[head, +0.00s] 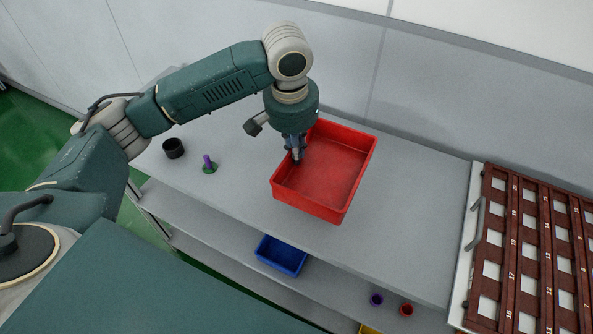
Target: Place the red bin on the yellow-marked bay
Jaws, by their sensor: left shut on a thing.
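The red bin (340,168) is a shallow open tray, empty inside as far as I see, at or just above the grey table top (410,215) in the middle of the head view. My left gripper (297,155) reaches down at the bin's left side and is shut on its left wall. The fingertips are partly hidden by the gripper body. I cannot tell whether the bin touches the table. A yellow thing (368,330) shows only as a sliver at the bottom edge; I cannot tell if it belongs to the bay. My right gripper is not in view.
A black cup (173,148) and a purple peg on a green base (209,165) stand left on the table. A blue bin (281,255), a purple pot (376,299) and a red pot (406,310) are on the lower shelf. A brown numbered rack (540,250) stands at right.

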